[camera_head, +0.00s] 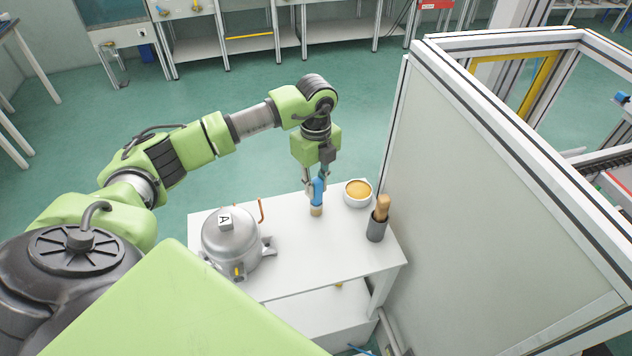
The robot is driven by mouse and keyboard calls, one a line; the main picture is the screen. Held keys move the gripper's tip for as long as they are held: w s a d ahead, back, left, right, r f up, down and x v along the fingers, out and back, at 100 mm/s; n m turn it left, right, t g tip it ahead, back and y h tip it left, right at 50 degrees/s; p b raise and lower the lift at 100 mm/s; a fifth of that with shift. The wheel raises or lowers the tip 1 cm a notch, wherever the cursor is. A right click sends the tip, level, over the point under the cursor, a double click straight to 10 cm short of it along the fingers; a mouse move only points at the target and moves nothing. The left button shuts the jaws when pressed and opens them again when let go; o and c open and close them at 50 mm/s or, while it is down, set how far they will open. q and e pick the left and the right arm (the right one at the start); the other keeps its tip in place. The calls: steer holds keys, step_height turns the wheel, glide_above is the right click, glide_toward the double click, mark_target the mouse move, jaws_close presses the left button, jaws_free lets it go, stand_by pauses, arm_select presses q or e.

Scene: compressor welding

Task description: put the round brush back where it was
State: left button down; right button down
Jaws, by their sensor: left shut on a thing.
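The round brush (316,211) has a blue upper part and a short tan lower end. My left gripper (317,185) points down and is shut on its blue part, holding it upright at the table's back edge. I cannot tell whether the tan end touches the white table (300,262). A white round dish (357,203) with orange-yellow contents stands just right of the brush. A dark grey cup (376,229) with a wooden-handled tool (382,208) in it stands farther right. My right gripper is not in view.
A silver compressor (231,243) marked "A", with a copper pipe (261,211), stands on the table's left part. A tall framed panel (470,190) rises close to the table's right side. The table's middle front is clear.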

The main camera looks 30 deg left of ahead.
arm_select(q)
steer(key=shift+f, duration=0.25)
steer(key=c, duration=2)
jaws_free()
steer(key=shift+c, duration=0.2)
steer(key=shift+o, duration=1)
steer(key=shift+r, duration=0.2)
steer(key=shift+w+r, duration=0.1)
steer(key=shift+r, duration=0.15)
step_height(320, 180, up, 11)
steer(key=b, duration=0.4)
steer(key=shift+f, duration=0.2)
steer(key=shift+r, duration=0.4)
